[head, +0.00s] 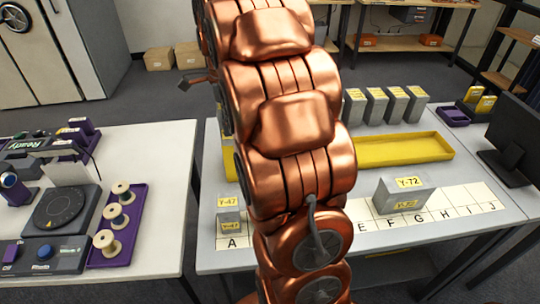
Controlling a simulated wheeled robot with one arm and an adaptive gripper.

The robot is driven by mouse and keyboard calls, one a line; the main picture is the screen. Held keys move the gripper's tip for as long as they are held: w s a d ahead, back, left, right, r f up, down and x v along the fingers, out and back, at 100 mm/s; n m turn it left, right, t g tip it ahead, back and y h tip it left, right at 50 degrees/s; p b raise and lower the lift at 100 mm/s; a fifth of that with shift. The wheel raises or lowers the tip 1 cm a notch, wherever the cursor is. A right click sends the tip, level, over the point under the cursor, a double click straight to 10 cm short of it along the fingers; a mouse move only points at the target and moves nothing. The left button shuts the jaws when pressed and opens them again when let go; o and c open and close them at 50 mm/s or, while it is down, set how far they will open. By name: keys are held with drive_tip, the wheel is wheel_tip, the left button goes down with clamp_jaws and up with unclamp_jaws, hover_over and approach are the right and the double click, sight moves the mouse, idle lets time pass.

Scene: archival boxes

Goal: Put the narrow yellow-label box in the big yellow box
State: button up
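A grey box labelled Y-47 (229,215) with yellow labels stands at the left end of the lettered strip, near A. It looks narrower than the grey box labelled Y-72 (385,196), also yellow-labelled, which stands around F and G. The big yellow box (405,150) is a long, low, open tray behind the strip. Its middle is hidden by my copper arm, and its visible right part looks empty. My gripper is not in view, so I cannot tell what it holds.
Several narrow grey boxes with yellow labels (376,106) stand in a row behind the tray. A monitor (515,140) stands at the right edge. A purple tray with spools (117,225) lies on the left white table. A floor gap separates the tables.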

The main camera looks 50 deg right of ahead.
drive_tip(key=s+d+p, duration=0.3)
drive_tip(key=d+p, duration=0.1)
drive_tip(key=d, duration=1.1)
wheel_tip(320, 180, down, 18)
drive_tip(key=p, duration=0.5)
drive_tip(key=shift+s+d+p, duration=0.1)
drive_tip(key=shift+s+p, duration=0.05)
drive_tip(key=shift+p, duration=0.2)
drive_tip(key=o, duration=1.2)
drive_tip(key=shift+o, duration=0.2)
